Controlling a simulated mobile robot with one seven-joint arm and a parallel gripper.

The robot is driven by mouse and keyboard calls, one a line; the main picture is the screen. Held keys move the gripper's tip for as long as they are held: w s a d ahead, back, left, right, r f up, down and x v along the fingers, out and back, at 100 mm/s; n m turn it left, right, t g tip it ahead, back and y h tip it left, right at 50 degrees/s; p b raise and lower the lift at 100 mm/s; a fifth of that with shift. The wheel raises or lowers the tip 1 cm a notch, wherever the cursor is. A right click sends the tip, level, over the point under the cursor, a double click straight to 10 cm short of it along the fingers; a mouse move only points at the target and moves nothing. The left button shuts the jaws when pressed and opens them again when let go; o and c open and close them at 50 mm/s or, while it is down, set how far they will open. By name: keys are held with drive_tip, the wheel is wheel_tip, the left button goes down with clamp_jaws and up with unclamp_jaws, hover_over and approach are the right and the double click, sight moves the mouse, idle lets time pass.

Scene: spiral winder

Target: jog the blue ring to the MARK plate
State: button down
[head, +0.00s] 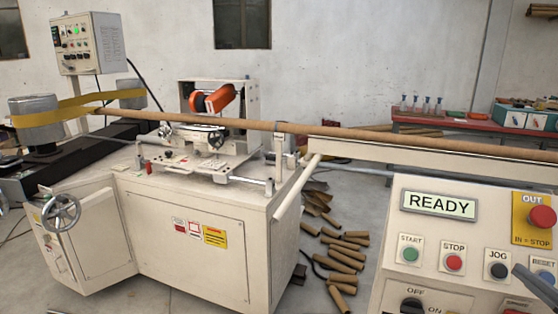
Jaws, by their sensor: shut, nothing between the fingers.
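The control panel (412,235) stands at the lower right, with a lit display (440,204) reading READY. The black JOG button (500,270) sits in its lower row. My gripper (517,270) shows as a dark grey tip entering from the lower right edge. It is shut and empty, close beside the JOG button's right side; I cannot tell whether it touches. A long brown tube (340,132) runs across the winder (190,240) and along the rail to the right.
The green START button (409,254), red STOP button (454,263) and blue RESET button (543,271) share the row. A red OUT knob (541,217) is above, and a black OFF/ON switch (411,306) below. Cut brown tubes (343,265) litter the floor.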

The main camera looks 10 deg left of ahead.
sight(499, 271)
idle(0.9)
drive_tip(key=s+m+p, duration=0.1)
drive_tip(key=m+p, duration=0.1)
drive_tip(key=m, duration=0.4)
drive_tip(key=s+a+r+m+p, duration=0.1)
drive_tip(key=m+p, duration=0.2)
drive_tip(key=m, duration=0.4)
drive_tip(key=s+r+m+h+p, duration=0.1)
drive_tip(key=m+p, duration=0.2)
drive_tip(key=m, duration=0.3)
drive_tip(key=shift+a+m+t, duration=0.15)
drive_tip(key=shift+m+t, duration=0.15)
drive_tip(key=shift+w+d+f+b, duration=0.25)
drive_tip(key=shift+w+f+b, duration=0.5)
drive_tip(key=shift+w+f, duration=0.3)
drive_tip(key=shift+w+d+f+b, duration=0.3)
drive_tip(key=shift+w+f+b, duration=0.45)
drive_tip(key=shift+w, duration=0.4)
drive_tip(key=shift+w+d+f+b, duration=0.25)
drive_tip(key=shift+w+f+b, duration=0.45)
drive_tip(key=shift+w+f, duration=0.35)
drive_tip(key=shift+w, duration=0.15)
drive_tip(key=shift+w+d+f, duration=0.1)
drive_tip(key=shift+w+f, duration=0.1)
